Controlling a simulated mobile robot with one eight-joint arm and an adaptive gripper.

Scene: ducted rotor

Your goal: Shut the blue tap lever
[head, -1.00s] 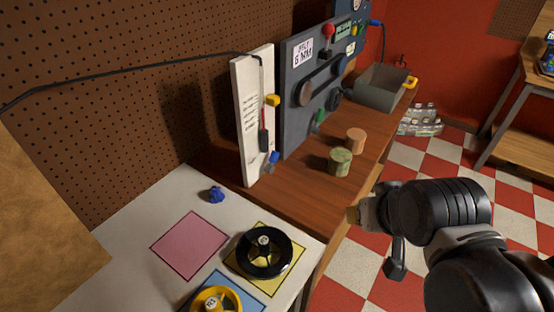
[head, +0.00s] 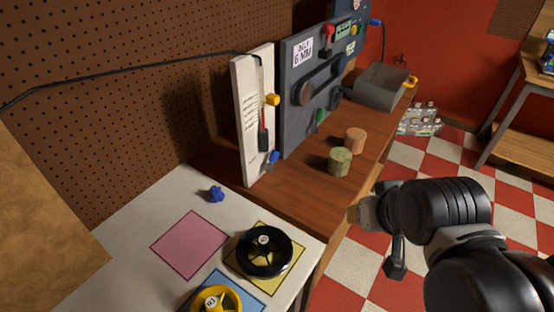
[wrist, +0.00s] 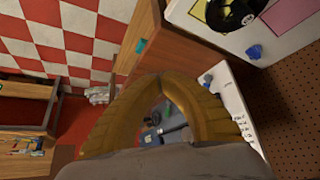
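A small blue lever (head: 273,157) sits low on the edge of the white upright board (head: 252,125). It also shows as a blue and grey fitting in the wrist view (wrist: 206,79), just right of my fingertips. Another blue handle (head: 375,22) sticks out of the far dark-blue panel above the grey bin. I cannot tell for certain which is the tap lever. My gripper (head: 356,213) is right of and nearer than the board, beyond the wooden bench's front edge. In the wrist view its yellow-brown fingers (wrist: 163,74) meet at the tips, with nothing visible held.
A green cylinder (head: 340,161) and an orange cylinder (head: 355,140) stand on the wooden bench (head: 300,200) between board and gripper. A dark panel (head: 300,125) with a belt stands behind. A black handwheel (head: 264,252) and a blue knob (head: 216,194) lie on the white table.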

